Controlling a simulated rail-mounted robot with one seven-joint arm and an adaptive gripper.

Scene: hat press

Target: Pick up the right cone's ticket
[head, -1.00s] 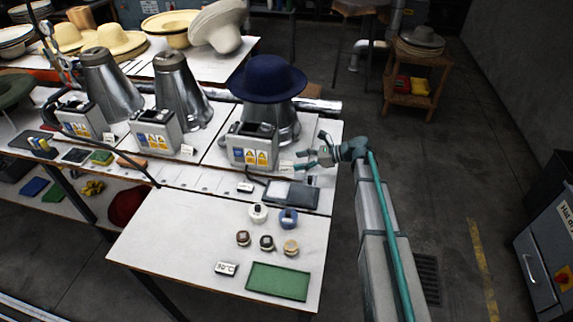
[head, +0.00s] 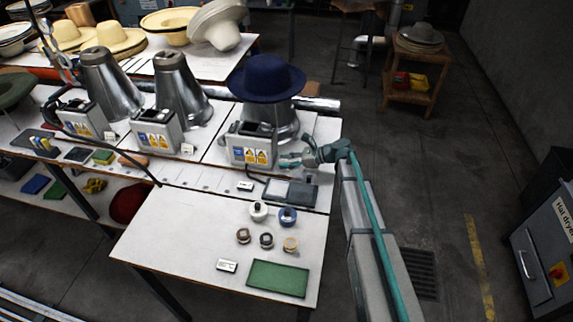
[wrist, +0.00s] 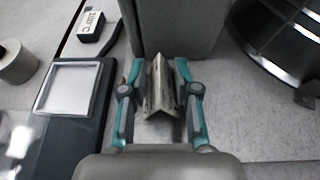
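The right cone (head: 286,123) is a metal cone wearing a navy hat (head: 267,78). Its ticket (wrist: 160,88) is a small folded tent card standing on the bench in front of the grey control box (wrist: 176,28). My gripper (wrist: 160,75) is open, with one teal finger on each side of the ticket. Slim gaps seem to show between the fingers and the card; firm contact cannot be made out. In the head view my gripper (head: 289,160) is beside the control box (head: 250,151) and largely hides the ticket.
A dark tray with a pale pad (wrist: 70,88) lies left of my gripper, with a temperature block (wrist: 91,25) beyond it. Two other cones (head: 183,90) (head: 108,84) have tickets (head: 188,149) (head: 108,135). Spools (head: 258,211) and a green mat (head: 278,278) lie nearer.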

